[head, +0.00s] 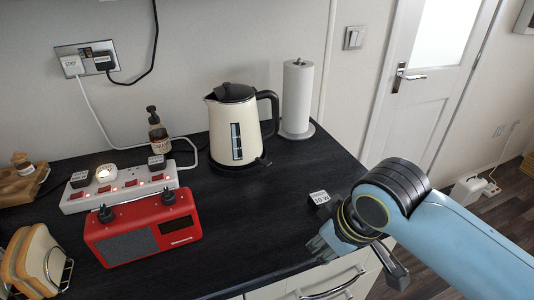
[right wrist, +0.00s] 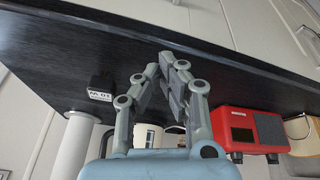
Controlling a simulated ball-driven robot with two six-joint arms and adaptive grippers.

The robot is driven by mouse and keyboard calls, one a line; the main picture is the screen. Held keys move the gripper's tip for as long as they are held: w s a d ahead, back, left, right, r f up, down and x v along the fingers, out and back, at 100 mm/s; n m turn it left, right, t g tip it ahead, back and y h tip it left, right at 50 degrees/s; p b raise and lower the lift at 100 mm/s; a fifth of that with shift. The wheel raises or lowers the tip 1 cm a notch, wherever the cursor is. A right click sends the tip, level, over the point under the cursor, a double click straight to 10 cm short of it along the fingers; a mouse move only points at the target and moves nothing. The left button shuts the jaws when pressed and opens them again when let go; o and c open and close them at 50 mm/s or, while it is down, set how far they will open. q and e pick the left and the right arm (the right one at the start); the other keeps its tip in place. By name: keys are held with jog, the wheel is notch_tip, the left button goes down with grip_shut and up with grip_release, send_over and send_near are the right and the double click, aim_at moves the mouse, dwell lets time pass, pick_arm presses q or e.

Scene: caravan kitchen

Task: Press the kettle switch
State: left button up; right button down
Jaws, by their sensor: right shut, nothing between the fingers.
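The cream kettle (head: 222,130) with a black lid and black handle stands upright on its black base at the back of the counter. A small dark lever (head: 265,160) sticks out low at its right side, below the handle; this looks like the switch. My right gripper (head: 322,246) is at the counter's front edge, to the right of and nearer than the kettle, well apart from it. In the right wrist view its fingers (right wrist: 168,62) are together and empty. Part of the kettle (right wrist: 148,136) shows there behind the fingers, mostly hidden. My left gripper is in neither view.
A small labelled black cube (head: 319,198) lies just beyond my right gripper. A paper towel roll (head: 297,97) stands right of the kettle. A red radio (head: 143,230), a power strip (head: 120,188) and a soap bottle (head: 157,132) are to the left. The counter before the kettle is clear.

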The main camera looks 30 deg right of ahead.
jog(key=shift+t+y, duration=0.3)
jog(key=shift+t, duration=0.4)
jog(key=w+d, duration=0.1)
jog(key=w, duration=0.3)
jog(key=w+d+r, duration=0.1)
jog(key=w, duration=0.3)
jog(key=w+d+p, duration=0.1)
jog(key=w, duration=0.3)
jog(key=shift+r, duration=0.35)
jog(key=w+d+r+t, duration=0.1)
jog(key=w+d+r, duration=0.2)
jog(key=w, duration=0.8)
jog(key=shift+w+d+t+p, duration=0.25)
jog(key=shift+d+t+p, duration=0.2)
jog(key=shift+d, duration=0.65)
